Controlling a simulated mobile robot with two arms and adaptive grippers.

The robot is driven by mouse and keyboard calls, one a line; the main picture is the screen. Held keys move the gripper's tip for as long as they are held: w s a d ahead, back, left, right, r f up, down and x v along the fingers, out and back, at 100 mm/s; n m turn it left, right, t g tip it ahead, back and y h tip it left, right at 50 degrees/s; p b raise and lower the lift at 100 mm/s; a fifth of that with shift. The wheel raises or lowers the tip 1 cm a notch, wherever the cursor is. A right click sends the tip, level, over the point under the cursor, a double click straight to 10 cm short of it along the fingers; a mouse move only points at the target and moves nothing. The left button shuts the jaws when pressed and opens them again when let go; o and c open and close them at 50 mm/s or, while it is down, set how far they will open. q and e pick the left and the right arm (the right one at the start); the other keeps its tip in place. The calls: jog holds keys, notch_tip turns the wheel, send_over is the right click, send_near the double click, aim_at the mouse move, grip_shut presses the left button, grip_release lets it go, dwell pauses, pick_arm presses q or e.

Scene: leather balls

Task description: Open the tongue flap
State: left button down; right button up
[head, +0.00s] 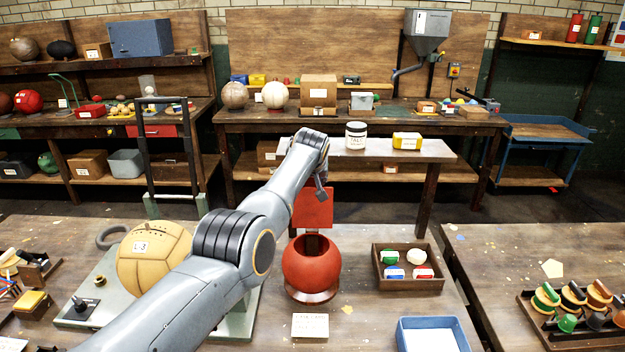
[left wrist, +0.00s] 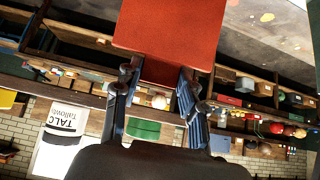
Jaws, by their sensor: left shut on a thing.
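A red leather ball (head: 311,266) sits in a ring stand on the table, with a dark opening at its top. Its red tongue flap (head: 313,208) stands upright behind and above the opening. My left gripper (head: 321,191) is at the flap, partly hidden behind my arm. In the left wrist view the flap (left wrist: 170,28) fills the top middle, and the fingers of my left gripper (left wrist: 160,85) are shut on its edge. My right gripper is not in view.
A tan ball (head: 154,262) marked L-3 sits on a green plate at left. A wooden tray (head: 408,283) with several small items and a blue tray (head: 432,335) lie to the right. A white card (head: 310,327) lies in front of the ball. A talc jar (head: 355,137) stands on the bench behind.

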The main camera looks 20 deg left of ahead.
pick_arm(q)
jog(key=c, duration=0.8)
grip_release()
jog(key=shift+w+r, duration=0.1)
jog(key=shift+r, duration=0.45)
jog(key=shift+o, duration=0.2)
jog(key=shift+s, duration=0.2)
jog(key=shift+f, duration=0.1)
jog(key=shift+f, duration=0.1)
jog(key=v, duration=1.2)
